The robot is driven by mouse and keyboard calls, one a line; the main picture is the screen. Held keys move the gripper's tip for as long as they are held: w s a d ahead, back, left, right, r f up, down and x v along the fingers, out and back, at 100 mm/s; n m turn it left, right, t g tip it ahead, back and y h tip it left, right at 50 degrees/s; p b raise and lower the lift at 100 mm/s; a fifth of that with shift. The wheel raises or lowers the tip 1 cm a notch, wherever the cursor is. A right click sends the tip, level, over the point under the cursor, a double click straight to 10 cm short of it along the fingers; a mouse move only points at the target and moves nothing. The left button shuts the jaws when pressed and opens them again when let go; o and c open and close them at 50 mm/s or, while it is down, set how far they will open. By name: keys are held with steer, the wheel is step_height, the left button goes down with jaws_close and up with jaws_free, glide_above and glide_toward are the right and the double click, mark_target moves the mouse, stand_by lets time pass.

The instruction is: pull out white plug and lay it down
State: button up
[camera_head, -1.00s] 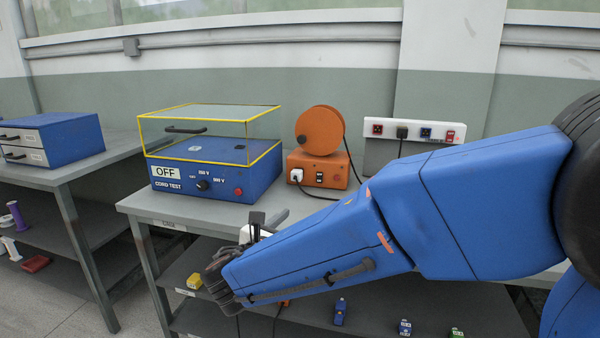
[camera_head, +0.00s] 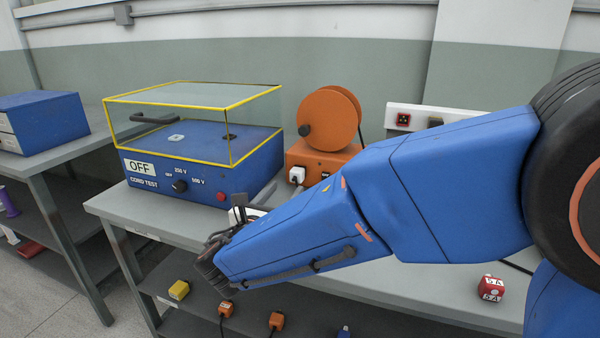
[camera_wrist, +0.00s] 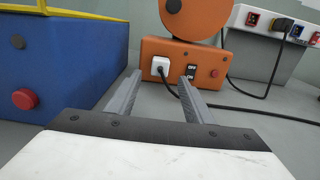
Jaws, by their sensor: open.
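The white plug (camera_head: 297,175) sits in the front face of the orange reel unit (camera_head: 325,165), at its left side. In the wrist view the white plug (camera_wrist: 160,66) is in the front of the orange box (camera_wrist: 150,47), with a dark cord running from it to the right. My gripper (camera_wrist: 160,83) is open and empty, its two fingers pointing toward the plug but short of it. In the head view my gripper (camera_head: 240,208) shows over the bench, partly hidden by my blue arm.
The blue cord test box (camera_head: 205,178) with a yellow-edged clear cover stands left of the reel. A red 5 A block (camera_head: 491,288) lies on the bench. Bare bench lies before the reel.

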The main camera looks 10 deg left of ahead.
mark_target(295, 178)
stand_by(0.3)
steer(key=shift+w+d, duration=0.2)
steer(key=shift+w, duration=1.3)
steer(key=shift+w+d, duration=0.2)
steer(key=shift+w, duration=1.25)
steer(key=shift+w+d, duration=0.2)
steer(key=shift+w, duration=1.3)
jaws_close()
steer(key=shift+s, duration=0.2)
steer(key=shift+s+a, duration=0.2)
steer(key=shift+s, duration=1.2)
steer(key=shift+s+a, duration=0.2)
steer(key=shift+s, duration=1.15)
